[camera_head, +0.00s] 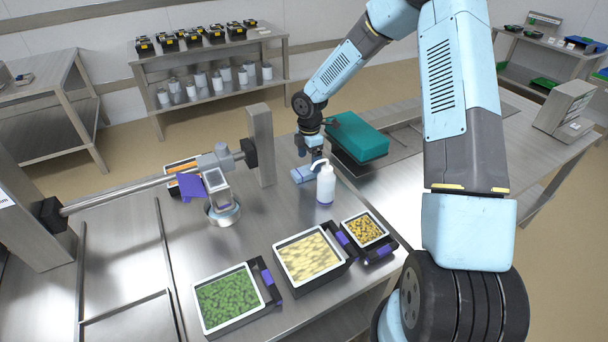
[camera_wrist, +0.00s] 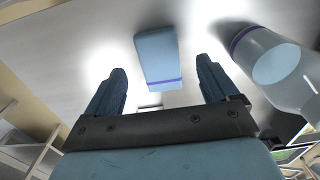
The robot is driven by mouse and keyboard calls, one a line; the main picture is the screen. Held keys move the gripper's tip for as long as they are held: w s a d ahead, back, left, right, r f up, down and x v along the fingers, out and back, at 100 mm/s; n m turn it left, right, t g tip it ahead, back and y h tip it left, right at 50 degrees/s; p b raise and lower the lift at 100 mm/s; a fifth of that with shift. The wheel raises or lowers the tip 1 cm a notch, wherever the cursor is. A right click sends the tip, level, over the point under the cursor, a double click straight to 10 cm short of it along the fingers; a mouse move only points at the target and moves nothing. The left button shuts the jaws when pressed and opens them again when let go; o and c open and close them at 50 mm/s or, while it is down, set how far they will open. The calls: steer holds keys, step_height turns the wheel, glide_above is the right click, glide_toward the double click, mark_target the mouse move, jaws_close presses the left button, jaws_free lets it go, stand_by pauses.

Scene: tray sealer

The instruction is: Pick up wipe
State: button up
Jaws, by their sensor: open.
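The wipe is a folded light-blue cloth with a purple stripe near one end. It lies on the steel table in the head view (camera_head: 303,174), just left of the white pump bottle (camera_head: 326,186). In the wrist view the wipe (camera_wrist: 158,58) shows between and beyond the two dark fingers. My gripper (camera_wrist: 162,88) is open and empty, with its fingers spread wider than the wipe. In the head view my gripper (camera_head: 313,158) is above and close to the wipe; whether a finger touches it I cannot tell.
The bottle also shows close to the right finger in the wrist view (camera_wrist: 275,70). A teal box (camera_head: 357,138) stands behind to the right. Trays of green (camera_head: 229,300), pale (camera_head: 309,257) and yellow-black food (camera_head: 364,230) stand in front. A steel post (camera_head: 261,145) rises at the left.

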mark_target(309, 169)
step_height(309, 169, down, 5)
steer(key=shift+r, duration=0.2)
steer(key=c, duration=1.1)
steer(key=shift+c, duration=0.2)
step_height(309, 169, up, 10)
